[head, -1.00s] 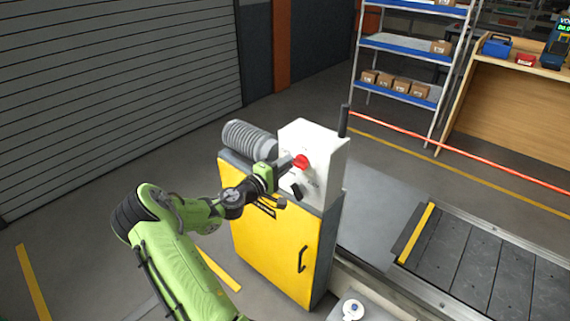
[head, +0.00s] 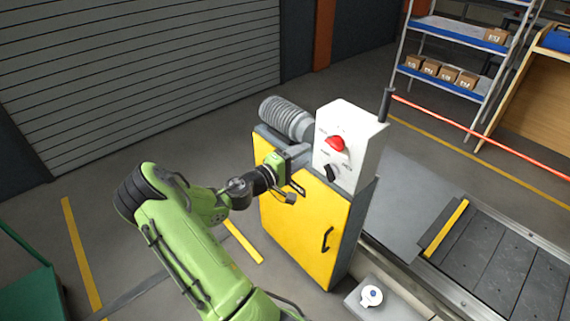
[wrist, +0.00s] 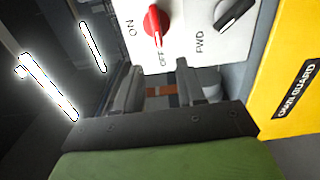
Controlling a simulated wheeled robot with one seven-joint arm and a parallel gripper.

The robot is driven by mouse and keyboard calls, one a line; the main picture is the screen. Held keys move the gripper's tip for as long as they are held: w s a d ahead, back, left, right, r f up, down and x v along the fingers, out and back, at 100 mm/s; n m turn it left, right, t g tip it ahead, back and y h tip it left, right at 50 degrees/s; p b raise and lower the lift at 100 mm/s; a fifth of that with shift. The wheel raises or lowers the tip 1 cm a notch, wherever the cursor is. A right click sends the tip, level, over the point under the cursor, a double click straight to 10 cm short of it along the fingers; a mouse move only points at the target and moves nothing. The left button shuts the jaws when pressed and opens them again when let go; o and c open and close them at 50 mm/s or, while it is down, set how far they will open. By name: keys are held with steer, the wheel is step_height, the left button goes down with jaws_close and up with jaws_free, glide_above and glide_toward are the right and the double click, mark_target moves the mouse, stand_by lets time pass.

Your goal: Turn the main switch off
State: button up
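The main switch is a red rotary knob (head: 336,144) on the front of a white control box (head: 362,140). In the wrist view the red knob (wrist: 153,26) lies lengthwise toward the OFF label; the ON label is to its left. My gripper (head: 303,157) is just left of the box, apart from the knob. In the wrist view its two fingers (wrist: 158,88) are spread with an empty gap between them, below the knob.
A black selector (head: 330,173) marked FWD is close to the red knob. The box stands on a yellow cabinet (head: 300,220), with a grey ribbed cylinder (head: 286,118) behind. A slat conveyor (head: 490,265) is at right. A white-and-blue button (head: 371,296) sits below.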

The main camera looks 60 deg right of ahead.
steer(key=v, duration=0.7)
steer(key=shift+a, duration=0.4)
steer(key=shift+w, duration=0.15)
